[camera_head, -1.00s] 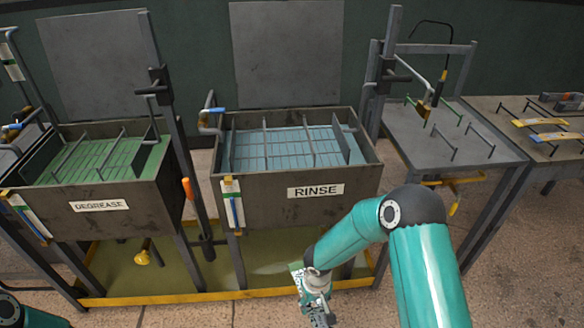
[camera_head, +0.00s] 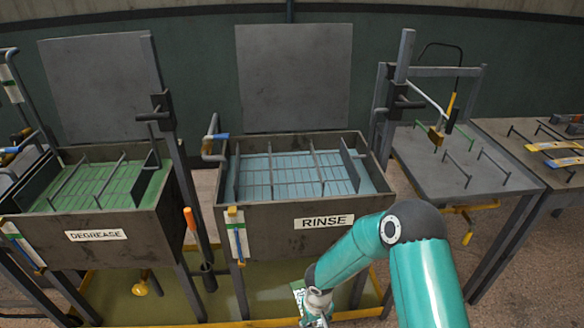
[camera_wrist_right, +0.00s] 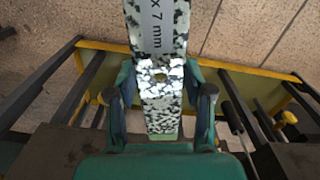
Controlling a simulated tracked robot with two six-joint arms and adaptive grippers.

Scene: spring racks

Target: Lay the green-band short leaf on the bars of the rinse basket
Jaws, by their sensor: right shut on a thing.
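My right gripper (camera_wrist_right: 164,92) is shut on a speckled black-and-white leaf (camera_wrist_right: 160,70), which runs up out of the right wrist view between the two fingers. A grey printed patch on it reads "x 7 mm", and a greenish part shows at its near end. In the head view the leaf (camera_head: 297,288) shows small at the bottom, in front of and below the rinse tank (camera_head: 270,228). The gripper itself is mostly cut off by the bottom edge there. The rinse basket (camera_head: 290,176) has wire bars over pale blue liquid and is empty on top. My left gripper is out of view.
The degrease tank (camera_head: 75,250) stands left of the rinse tank. A grey table (camera_head: 440,170) with upright pegs and a frame stands to the right. Beyond it a bench (camera_head: 510,140) holds yellow-and-blue-banded leaves (camera_head: 560,145). Posts and pipes rise beside the tanks.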

